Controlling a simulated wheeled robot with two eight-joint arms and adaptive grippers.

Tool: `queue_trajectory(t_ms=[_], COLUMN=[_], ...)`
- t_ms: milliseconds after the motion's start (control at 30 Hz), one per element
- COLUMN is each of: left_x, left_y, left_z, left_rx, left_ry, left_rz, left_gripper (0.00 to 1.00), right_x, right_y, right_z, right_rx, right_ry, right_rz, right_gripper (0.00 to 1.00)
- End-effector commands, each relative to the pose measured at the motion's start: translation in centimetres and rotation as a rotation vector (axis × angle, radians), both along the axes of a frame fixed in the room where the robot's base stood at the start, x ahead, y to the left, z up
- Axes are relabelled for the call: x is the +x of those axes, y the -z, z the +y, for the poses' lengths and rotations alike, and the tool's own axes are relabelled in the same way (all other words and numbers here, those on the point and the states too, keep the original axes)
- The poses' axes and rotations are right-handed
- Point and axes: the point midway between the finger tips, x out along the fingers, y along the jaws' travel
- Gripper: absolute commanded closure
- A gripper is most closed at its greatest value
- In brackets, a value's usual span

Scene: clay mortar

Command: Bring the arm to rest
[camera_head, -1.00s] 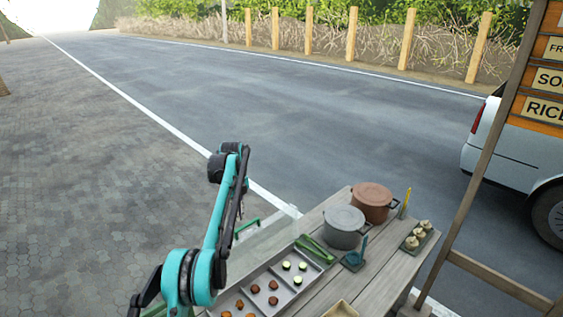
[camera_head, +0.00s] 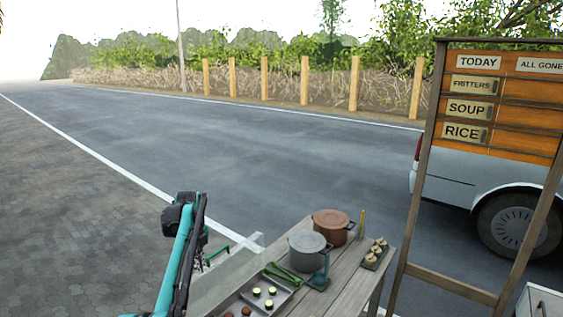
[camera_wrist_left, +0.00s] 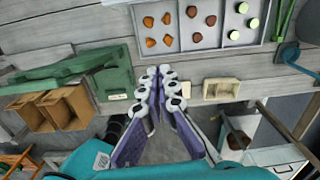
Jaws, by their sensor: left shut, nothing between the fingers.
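My left arm comes up at the lower left of the head view, with its teal and black links bent beside the wooden stall table (camera_head: 345,275). My left gripper (camera_wrist_left: 159,72) shows best in the left wrist view, its two fingers closed together at the tips with nothing between them. The fingertips point toward the table's edge, just short of the food tray (camera_wrist_left: 215,42) in the picture. In the head view the gripper is mostly hidden behind the arm. My right gripper is in neither view.
The food tray also shows in the head view (camera_head: 282,287). A grey pot (camera_head: 308,252) and a brown pot (camera_head: 331,226) stand on the table. A menu board (camera_head: 500,100) stands at right before a white car (camera_head: 455,185).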

Motion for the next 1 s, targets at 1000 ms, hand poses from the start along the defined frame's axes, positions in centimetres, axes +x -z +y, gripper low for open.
queue_trajectory(t_ms=[1000], left_x=[-23.5], left_y=[-0.4], left_z=[-7.2], left_rx=[-0.256], left_ry=[-1.300], left_rz=[-0.327], left_gripper=[1.00], right_x=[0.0], right_y=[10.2], right_z=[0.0], right_rx=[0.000], right_ry=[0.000], right_rz=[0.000], right_gripper=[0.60])
